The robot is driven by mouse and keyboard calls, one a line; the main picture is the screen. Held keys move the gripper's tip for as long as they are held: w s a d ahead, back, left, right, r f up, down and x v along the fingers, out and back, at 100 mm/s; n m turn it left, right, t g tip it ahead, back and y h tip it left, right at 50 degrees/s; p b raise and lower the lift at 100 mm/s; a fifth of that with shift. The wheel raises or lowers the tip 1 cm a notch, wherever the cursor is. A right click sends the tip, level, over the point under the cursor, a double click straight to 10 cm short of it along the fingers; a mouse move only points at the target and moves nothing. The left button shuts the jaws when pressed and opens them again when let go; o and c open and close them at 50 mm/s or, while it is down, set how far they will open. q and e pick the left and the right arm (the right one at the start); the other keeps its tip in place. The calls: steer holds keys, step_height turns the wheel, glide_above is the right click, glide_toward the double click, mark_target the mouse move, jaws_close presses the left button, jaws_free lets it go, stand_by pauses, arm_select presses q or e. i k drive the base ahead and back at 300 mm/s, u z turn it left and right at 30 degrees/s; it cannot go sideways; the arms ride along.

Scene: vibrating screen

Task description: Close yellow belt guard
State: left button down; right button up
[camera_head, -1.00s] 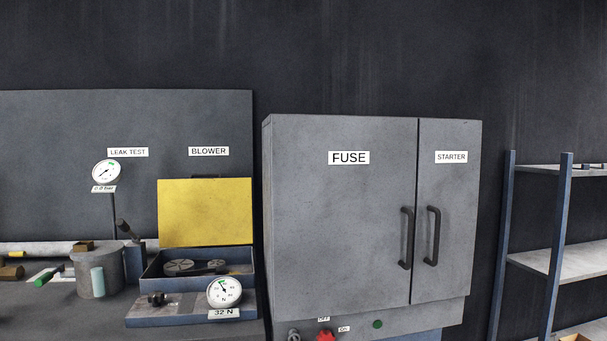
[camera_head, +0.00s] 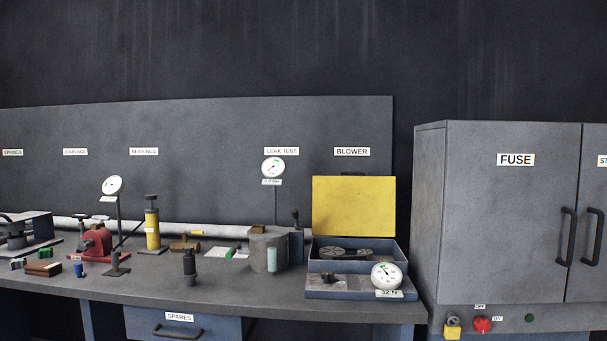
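The yellow belt guard (camera_head: 353,205) is a flat panel standing upright, raised open at the back of the blue blower box (camera_head: 320,247). A small dark handle shows at its top edge. Below it the box is open, and the grey pulleys (camera_head: 345,253) inside are uncovered. A round white gauge (camera_head: 387,275) stands in front of the box at its right. Neither of my grippers is in the head view.
The workbench (camera_head: 250,291) carries a grey cylinder (camera_head: 268,254), a black-topped yellow pump (camera_head: 152,229) and a red device (camera_head: 97,243) left of the box. The grey FUSE cabinet (camera_head: 490,210) stands to the right, beyond a gap.

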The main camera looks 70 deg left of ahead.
mark_target(352, 206)
steer(key=z, duration=0.05)
steer(key=k, duration=0.35)
steer(key=u, duration=1.2)
